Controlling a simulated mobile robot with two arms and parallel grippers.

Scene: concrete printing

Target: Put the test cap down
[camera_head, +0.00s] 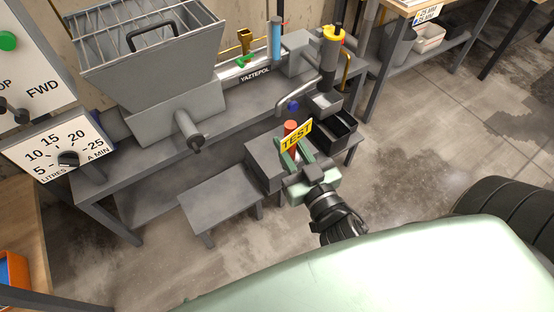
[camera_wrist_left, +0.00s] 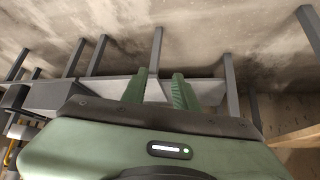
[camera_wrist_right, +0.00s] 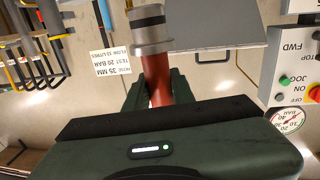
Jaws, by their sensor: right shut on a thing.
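The test cap (camera_head: 290,127) is a red cylinder with a yellow TEST tag (camera_head: 297,136). My right gripper (camera_head: 292,157) is shut on it in the head view, in front of a dark grey box-shaped stand (camera_head: 262,165). I cannot tell the gap below it. In the right wrist view the red body (camera_wrist_right: 157,88) is between the fingers, with a grey metal collar (camera_wrist_right: 149,30) at its far end. My left gripper (camera_wrist_left: 160,88) shows only in its own wrist view. Its green fingers are apart with nothing between them, over a grey surface.
A low grey bench (camera_head: 221,198) has a clear top left of the stand.

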